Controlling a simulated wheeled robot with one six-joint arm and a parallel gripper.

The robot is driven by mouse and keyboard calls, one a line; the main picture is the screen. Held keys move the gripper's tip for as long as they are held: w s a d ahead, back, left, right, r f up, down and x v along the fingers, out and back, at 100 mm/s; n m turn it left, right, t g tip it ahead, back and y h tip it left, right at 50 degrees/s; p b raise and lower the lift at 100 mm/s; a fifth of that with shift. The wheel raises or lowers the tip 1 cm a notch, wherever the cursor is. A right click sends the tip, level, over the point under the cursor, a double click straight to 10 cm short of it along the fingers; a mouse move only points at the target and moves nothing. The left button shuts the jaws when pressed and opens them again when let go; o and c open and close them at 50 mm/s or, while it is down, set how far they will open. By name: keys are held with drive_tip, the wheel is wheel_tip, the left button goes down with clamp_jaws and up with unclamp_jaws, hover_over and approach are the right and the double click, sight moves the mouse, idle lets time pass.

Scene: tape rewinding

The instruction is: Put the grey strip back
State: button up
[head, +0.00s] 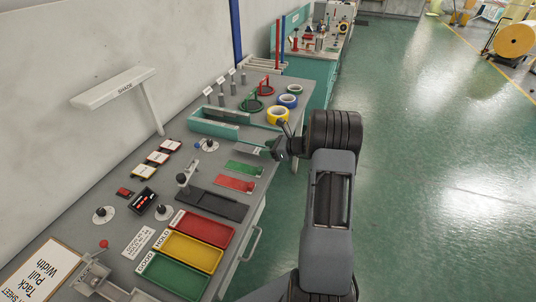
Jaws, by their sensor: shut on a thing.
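My gripper (280,150) is at the right edge of the grey bench, just beyond the green strip, in the head view. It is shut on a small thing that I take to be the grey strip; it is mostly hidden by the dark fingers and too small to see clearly. A green strip (244,168) and a red strip (235,184) lie flat on the bench nearer to me.
A teal open tray (215,132) stands left of my gripper. Yellow (277,115) and blue (288,101) tape rolls lie behind it. Red (208,228), yellow (192,252) and green (172,279) bins are at the front. The floor (440,150) at right is clear.

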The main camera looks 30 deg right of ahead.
drive_tip(key=shift+f, duration=1.3)
drive_tip(key=shift+f, duration=0.1)
drive_tip(key=shift+f, duration=0.15)
drive_tip(key=o, duration=1.1)
